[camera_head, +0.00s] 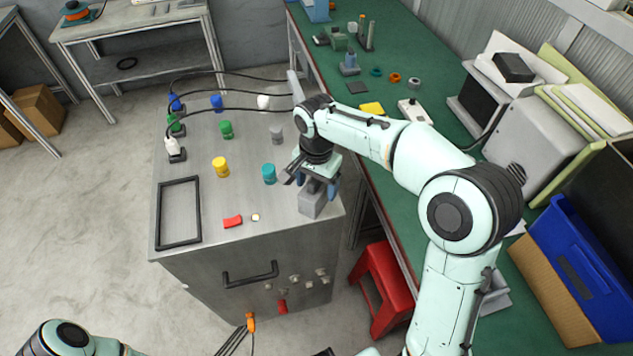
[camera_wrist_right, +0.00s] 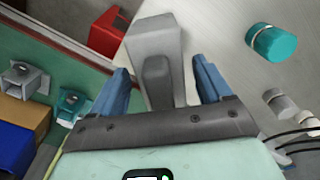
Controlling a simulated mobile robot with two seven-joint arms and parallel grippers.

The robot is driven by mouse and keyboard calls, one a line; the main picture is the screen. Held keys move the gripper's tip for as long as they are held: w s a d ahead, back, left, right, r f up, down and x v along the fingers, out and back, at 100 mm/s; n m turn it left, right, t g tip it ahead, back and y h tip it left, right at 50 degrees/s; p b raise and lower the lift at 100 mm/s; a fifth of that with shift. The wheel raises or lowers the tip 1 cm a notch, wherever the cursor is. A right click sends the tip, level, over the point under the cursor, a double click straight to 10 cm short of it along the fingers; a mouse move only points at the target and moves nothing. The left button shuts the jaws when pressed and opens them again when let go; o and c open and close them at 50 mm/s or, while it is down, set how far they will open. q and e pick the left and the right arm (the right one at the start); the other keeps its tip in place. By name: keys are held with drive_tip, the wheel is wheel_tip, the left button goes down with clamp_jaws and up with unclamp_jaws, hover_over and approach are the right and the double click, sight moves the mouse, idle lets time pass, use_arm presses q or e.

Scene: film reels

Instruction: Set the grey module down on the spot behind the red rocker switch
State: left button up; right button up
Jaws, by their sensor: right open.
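The grey module (camera_head: 311,204), a block with a narrower raised grip, stands at the right front corner of the metal cabinet's top. In the right wrist view the module (camera_wrist_right: 150,38) lies ahead, its grip between the blue fingers. My right gripper (camera_head: 317,187) is over the module; it also shows in the right wrist view (camera_wrist_right: 160,66). It is open, with a gap on each side of the grip. A red piece (camera_head: 232,221), apparently the red rocker switch, lies left of the module on the cabinet top. My left gripper is out of view.
A small cream piece (camera_head: 256,217) lies beside the red piece. A black frame (camera_head: 162,243), a yellow cylinder (camera_head: 220,167) and a teal cylinder (camera_head: 269,174) are on the cabinet top. Several connectors with cables stand behind. A green workbench (camera_head: 386,205) and red stool (camera_head: 384,287) are right.

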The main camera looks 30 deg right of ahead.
wheel_tip(320, 180, up, 12)
drive_tip(key=shift+r+p, duration=0.25)
drive_tip(key=shift+p, duration=0.85)
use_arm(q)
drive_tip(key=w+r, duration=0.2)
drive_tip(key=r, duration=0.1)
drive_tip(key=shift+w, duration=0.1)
use_arm(e)
drive_tip(key=shift+f, duration=0.1)
